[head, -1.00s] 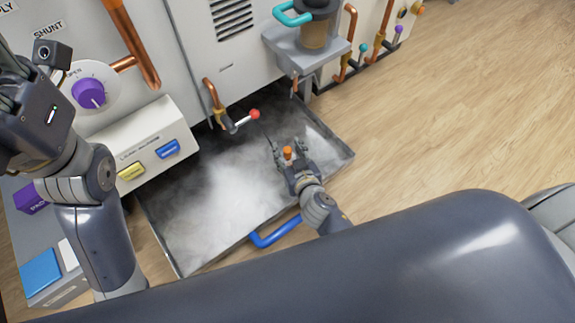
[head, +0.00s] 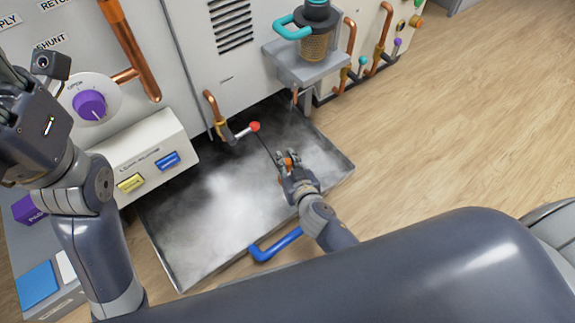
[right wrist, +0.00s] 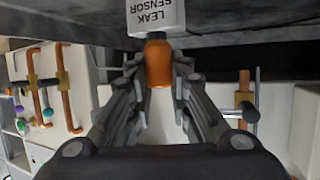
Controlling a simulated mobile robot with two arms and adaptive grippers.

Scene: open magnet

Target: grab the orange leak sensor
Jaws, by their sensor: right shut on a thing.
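The orange leak sensor (head: 289,163) is a small upright cylinder over the misty metal tray (head: 332,179). In the right wrist view the orange sensor (right wrist: 159,64) sits between my fingers, by a white block (right wrist: 155,14) lettered LEAK SENSOR. My right gripper (head: 287,159) is shut on the sensor; its fingers (right wrist: 158,85) flank it on both sides. My left gripper (head: 8,75) is at the far left edge of the head view, partly cut off, beside the cabinet front. Its jaws cannot be made out.
A red-tipped valve lever (head: 254,127) on a copper pipe is just left of my right gripper. A blue handle (head: 275,244) is at the tray's near edge. A grey shelf (head: 305,66) bears a teal-handled cup. Wooden floor (head: 440,130) is clear to the right.

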